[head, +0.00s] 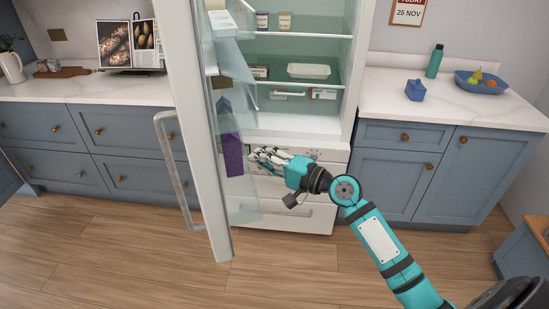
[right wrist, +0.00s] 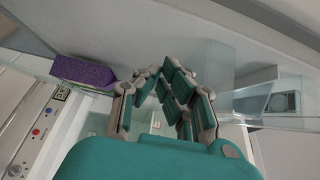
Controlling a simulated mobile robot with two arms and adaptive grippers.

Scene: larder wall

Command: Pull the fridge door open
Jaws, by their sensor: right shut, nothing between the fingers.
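The fridge door (head: 191,120) stands open, swung out toward me, with its long silver handle (head: 178,172) on the outer face at the left. My right gripper (head: 262,157) is shut and empty. It is at the inner side of the door, beside the door shelves and in front of the lower drawers. In the right wrist view my right gripper's fingers (right wrist: 166,80) are close to the door's inner side, next to a purple box (right wrist: 82,72). Whether they touch the door cannot be told. My left gripper is not in view.
The fridge interior (head: 290,60) shows shelves with a white tray (head: 309,71) and small packages. White drawers (head: 285,215) are below. The wooden floor (head: 130,250) in front is clear.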

